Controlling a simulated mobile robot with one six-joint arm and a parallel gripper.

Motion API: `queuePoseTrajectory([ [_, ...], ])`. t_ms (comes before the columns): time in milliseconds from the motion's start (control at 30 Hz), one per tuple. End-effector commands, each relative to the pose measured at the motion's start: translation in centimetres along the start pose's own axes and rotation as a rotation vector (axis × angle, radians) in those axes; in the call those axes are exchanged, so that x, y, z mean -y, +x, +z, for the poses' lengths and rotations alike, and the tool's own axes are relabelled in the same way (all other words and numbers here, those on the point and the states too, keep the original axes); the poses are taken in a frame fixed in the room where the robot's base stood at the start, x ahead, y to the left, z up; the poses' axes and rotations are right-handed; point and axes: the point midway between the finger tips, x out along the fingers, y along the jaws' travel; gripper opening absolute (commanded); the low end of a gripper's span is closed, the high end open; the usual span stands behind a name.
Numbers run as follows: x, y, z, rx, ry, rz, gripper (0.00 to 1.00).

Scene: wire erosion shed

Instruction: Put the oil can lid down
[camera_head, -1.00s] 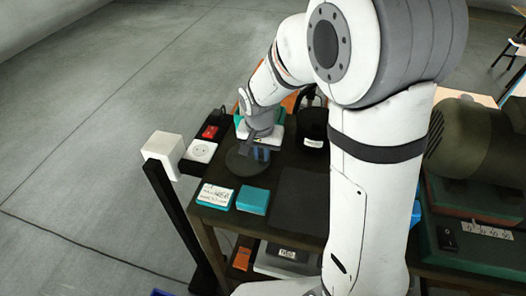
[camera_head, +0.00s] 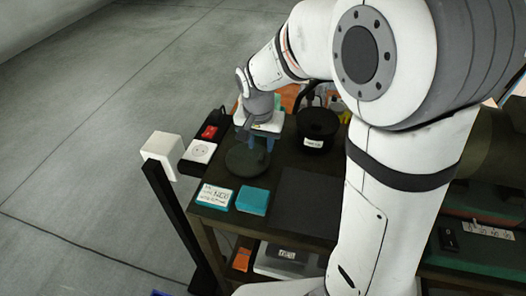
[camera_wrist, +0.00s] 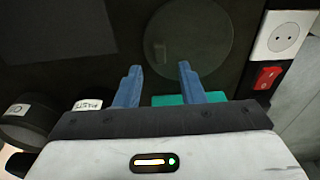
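The oil can lid, a dark round disc (camera_head: 247,161) with a small grip block on top, lies flat on the dark bench top. It also shows in the wrist view (camera_wrist: 207,62), beyond my fingertips. My gripper (camera_head: 261,145) is just behind and above the lid in the head view, with its blue fingers apart and nothing between them. The wrist view shows the same open gripper (camera_wrist: 159,70). A black round can (camera_head: 317,127) with a white label stands right of my gripper. In the wrist view, two dark labelled rounds (camera_wrist: 20,125) show at lower left, partly hidden by my gripper.
A white socket (camera_head: 200,152) and a red switch (camera_head: 210,131) line the left bench edge. A labelled teal block (camera_head: 214,196) and a plain teal block (camera_head: 253,201) sit at the front. A dark mat (camera_head: 306,200) lies right of them. A white-topped post (camera_head: 162,150) stands left.

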Motion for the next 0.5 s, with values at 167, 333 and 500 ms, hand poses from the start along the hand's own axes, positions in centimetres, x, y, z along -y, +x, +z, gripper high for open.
queuePoseTrajectory([
  [167,0.0,-3.9,0.0,-0.003,0.000,-0.002,0.36],
  [333,0.0,-6.2,0.0,-0.001,0.000,-0.001,0.36],
  [500,0.0,-7.2,0.1,0.000,0.000,0.000,0.36],
])
